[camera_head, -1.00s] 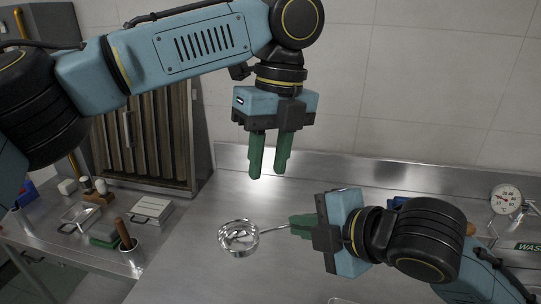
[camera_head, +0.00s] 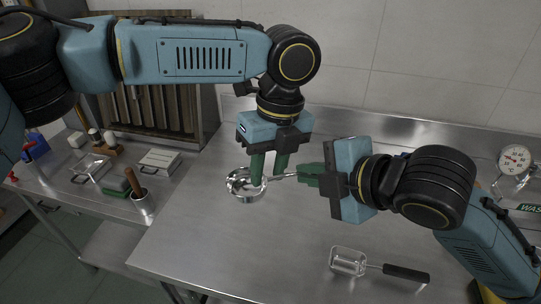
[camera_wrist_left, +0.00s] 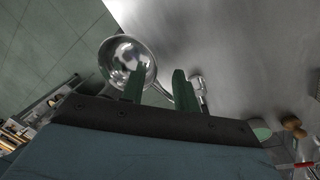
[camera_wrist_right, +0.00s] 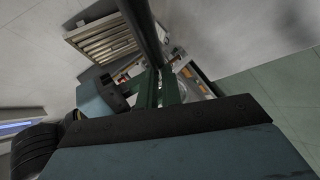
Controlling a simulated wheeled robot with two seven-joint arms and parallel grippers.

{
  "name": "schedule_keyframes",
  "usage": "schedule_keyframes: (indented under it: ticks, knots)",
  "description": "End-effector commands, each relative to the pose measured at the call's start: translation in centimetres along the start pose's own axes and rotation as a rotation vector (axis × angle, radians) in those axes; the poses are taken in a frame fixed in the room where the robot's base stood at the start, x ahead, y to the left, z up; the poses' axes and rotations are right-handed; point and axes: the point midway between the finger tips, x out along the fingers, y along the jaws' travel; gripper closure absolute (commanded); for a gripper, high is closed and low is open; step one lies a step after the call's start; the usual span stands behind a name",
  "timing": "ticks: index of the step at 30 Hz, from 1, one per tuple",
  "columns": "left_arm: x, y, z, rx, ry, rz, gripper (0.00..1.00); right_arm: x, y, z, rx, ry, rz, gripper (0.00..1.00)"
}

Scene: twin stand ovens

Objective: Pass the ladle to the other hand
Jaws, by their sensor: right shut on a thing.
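The ladle is a shiny steel ladle; its bowl (camera_head: 240,186) is left of and below my left gripper in the head view. Its thin handle runs right to my right gripper (camera_head: 308,176), which is shut on it and holds it above the table. My left gripper (camera_head: 268,176) points down over the handle just beside the bowl, its green fingers apart. In the left wrist view the ladle bowl (camera_wrist_left: 128,56) lies beyond the fingers, and the handle passes between or behind them; contact is not clear. In the right wrist view the fingers and the ladle's end are partly hidden.
A side bench at left holds a metal box (camera_head: 160,162) and a cup (camera_head: 143,203). A dial gauge (camera_head: 515,157) stands at right. The table's middle is clear.

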Motion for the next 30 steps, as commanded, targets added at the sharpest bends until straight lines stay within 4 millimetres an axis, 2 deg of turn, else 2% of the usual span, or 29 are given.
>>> schedule_keyframes:
  ticks: [6, 13, 20, 21, 26, 30]
  knots:
    - [0.02, 0.0, 0.01, 0.0, 0.0, 0.0, 0.69, -0.02, 0.03, 0.0, 0.0, 0.0, 0.001, 1.0]
    - [-0.01, -0.02, 0.0, 0.0, 0.0, -0.001, 1.0, -0.02, 0.03, -0.06, 0.0, 0.002, 0.001, 1.0]
    - [-0.07, -0.15, -0.14, 0.002, 0.002, -0.006, 1.0, -0.02, 0.02, -0.29, -0.001, 0.009, 0.002, 1.0]
    - [-0.1, -0.18, -0.17, 0.003, 0.002, -0.007, 1.0, -0.02, 0.03, -0.32, -0.001, 0.01, 0.002, 0.91]
    - [-0.07, -0.13, -0.12, 0.002, 0.002, -0.005, 1.0, -0.01, 0.02, -0.21, 0.0, 0.006, 0.001, 0.7]
    - [-0.06, -0.07, -0.06, 0.001, 0.001, -0.003, 1.0, -0.01, 0.02, -0.11, 0.0, 0.004, 0.001, 0.68]
